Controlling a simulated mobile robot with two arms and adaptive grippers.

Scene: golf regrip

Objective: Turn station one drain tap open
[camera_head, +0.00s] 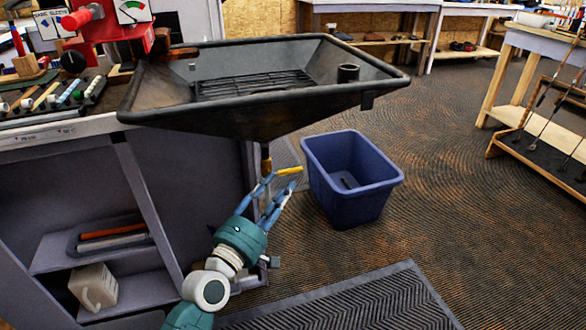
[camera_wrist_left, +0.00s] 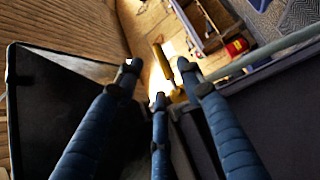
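The drain tap's yellow handle (camera_head: 289,170) sticks out to the right below the black drain tray (camera_head: 262,121), beside the brass drain pipe (camera_head: 266,156). My left gripper (camera_head: 282,181) is just below the handle, its blue fingers spread and pointing up at it. In the left wrist view the yellow handle (camera_wrist_left: 162,61) shows between the fingertips of my left gripper (camera_wrist_left: 157,68), with a gap on both sides. Whether any finger touches the tap is not clear. The tap body is partly hidden by the fingers. My right gripper is not in view.
A blue bin (camera_head: 350,180) stands on the carpet right of my left gripper. A grey cabinet (camera_head: 200,190) with shelves is on the left. A red vise (camera_head: 105,28) is above it. A ribbed mat (camera_head: 350,302) lies in front. Open floor lies right of the bin.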

